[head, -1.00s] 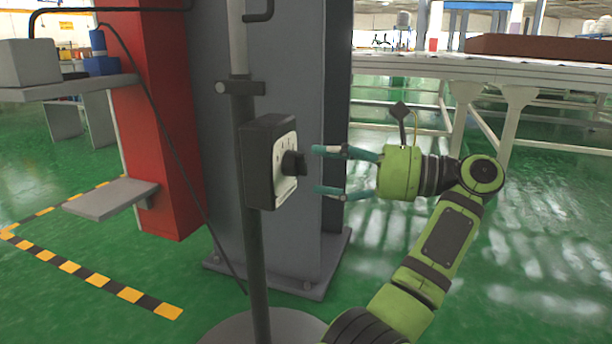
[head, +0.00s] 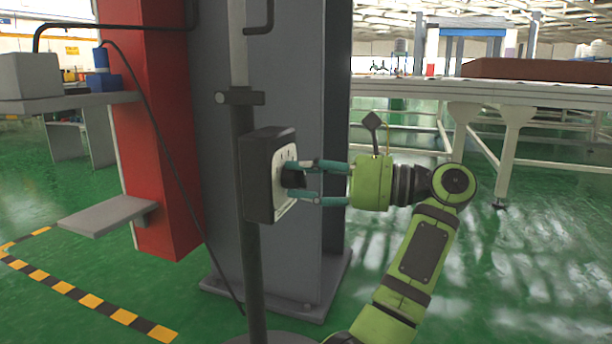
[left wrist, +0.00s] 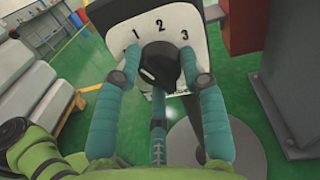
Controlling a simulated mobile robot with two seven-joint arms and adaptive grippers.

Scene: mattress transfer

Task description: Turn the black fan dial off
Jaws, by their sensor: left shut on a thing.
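The black fan dial (head: 291,177) sticks out from the pale face of a dark control box (head: 257,180) fixed to a pole. My left gripper (head: 303,179) is shut on the dial, with teal fingers above and below it in the head view. In the left wrist view the dial (left wrist: 160,64) sits under the numbers 1, 2 and 3 on the white face plate (left wrist: 160,28). Teal fingers flank it there, and a third finger shows below it. I cannot tell for sure which mark the dial points to. My right gripper is not in view.
The pole (head: 247,260) stands before a grey column (head: 290,110) and a red post (head: 160,150). A black cable hangs at the left. A conveyor table (head: 500,93) bearing a brown slab (head: 540,69) stands at the back right. Green floor around my arm is open.

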